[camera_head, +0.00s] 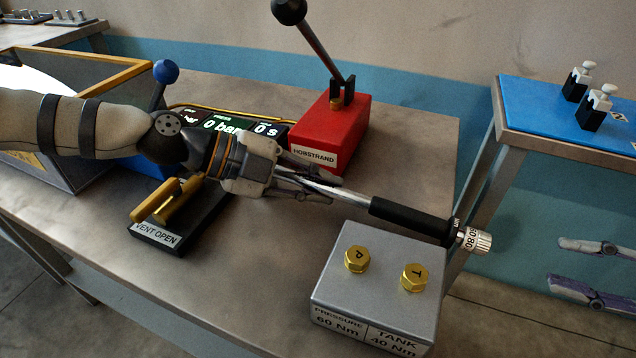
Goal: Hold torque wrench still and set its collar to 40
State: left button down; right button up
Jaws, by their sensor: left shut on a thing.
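The torque wrench has a bright steel shaft, a black grip (410,217) and a silver collar (475,241) at its right end. Numbers that look like 60 and 80 show on the collar; which one is at the mark is too small to tell. My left gripper (302,184) is shut on the wrench's shaft and holds it above the bench, pointing to the right. The gripper hides the wrench's head end. My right gripper (557,262) shows at the right edge, its two fingers apart and empty, right of the collar and not touching it.
A grey block (375,268) with two brass caps, labelled PRESSURE 60 Nm and TANK 40 Nm, stands below the wrench. A red lever box (331,125), a display (232,125) and a VENT OPEN valve (157,238) share the bench (275,305). A blue-topped table (540,105) stands right.

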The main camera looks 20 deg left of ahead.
aim_at(481, 241)
jog(key=shift+o, duration=0.3)
jog(key=shift+o, duration=1.3)
jog(key=a+m+g+y, duration=0.1)
jog(key=a+m, duration=0.3)
jog(key=w+a+f+m+g, duration=0.1)
jog(key=a+m, duration=0.2)
jog(key=m, duration=0.1)
jog(key=a+f+m+g+y, duration=0.1)
jog(key=a+m, duration=0.2)
jog(key=a, duration=0.1)
jog(key=shift+w+a+m+y, duration=0.3)
jog(key=shift+w+m, duration=0.05)
jog(key=shift+m, duration=0.05)
grip_shut()
